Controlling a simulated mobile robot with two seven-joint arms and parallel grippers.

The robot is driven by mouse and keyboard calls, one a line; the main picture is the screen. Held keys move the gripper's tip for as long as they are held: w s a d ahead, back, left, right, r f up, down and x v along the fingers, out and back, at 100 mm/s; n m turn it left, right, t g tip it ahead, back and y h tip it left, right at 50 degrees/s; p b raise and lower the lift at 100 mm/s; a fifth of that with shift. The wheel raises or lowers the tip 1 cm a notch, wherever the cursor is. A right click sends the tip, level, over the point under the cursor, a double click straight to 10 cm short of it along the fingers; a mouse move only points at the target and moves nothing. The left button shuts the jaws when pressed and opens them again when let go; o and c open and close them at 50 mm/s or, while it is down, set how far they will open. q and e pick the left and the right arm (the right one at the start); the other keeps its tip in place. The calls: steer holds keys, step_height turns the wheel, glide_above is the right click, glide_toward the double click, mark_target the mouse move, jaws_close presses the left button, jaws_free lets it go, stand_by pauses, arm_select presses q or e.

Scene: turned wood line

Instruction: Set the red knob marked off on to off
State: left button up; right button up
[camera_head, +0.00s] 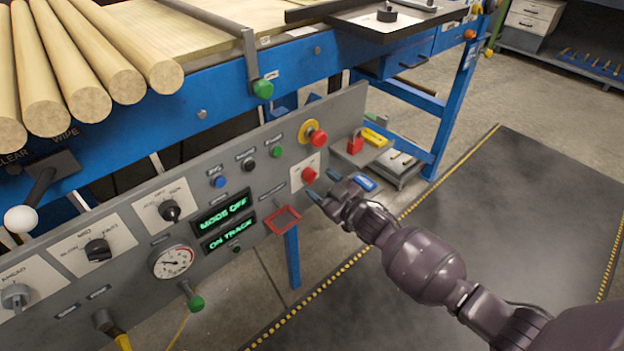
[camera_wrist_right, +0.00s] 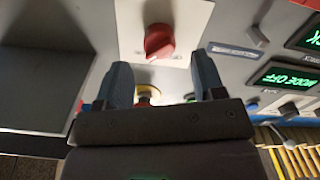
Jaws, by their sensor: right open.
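The red knob (camera_head: 308,175) sits on a pale plate at the right part of the grey control panel (camera_head: 133,240). My right gripper (camera_head: 322,186) is open just in front of and to the right of the knob in the head view. In the right wrist view the red knob (camera_wrist_right: 159,41) is above and between the two fingertips of my gripper (camera_wrist_right: 163,76), with no contact visible. The knob's on and off marks are too small to read. My left gripper does not show.
A red button on a yellow ring (camera_head: 319,139) is just above the knob. A red square frame (camera_head: 283,219) is at lower left of it, near green displays (camera_head: 225,212). A shelf with a red padlock (camera_head: 355,143) sticks out at right. Floor lies open at right.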

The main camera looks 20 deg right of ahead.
mark_target(314, 179)
steer(key=shift+b+x, duration=0.3)
steer(key=shift+x, duration=1.45)
steer(key=c, duration=0.9)
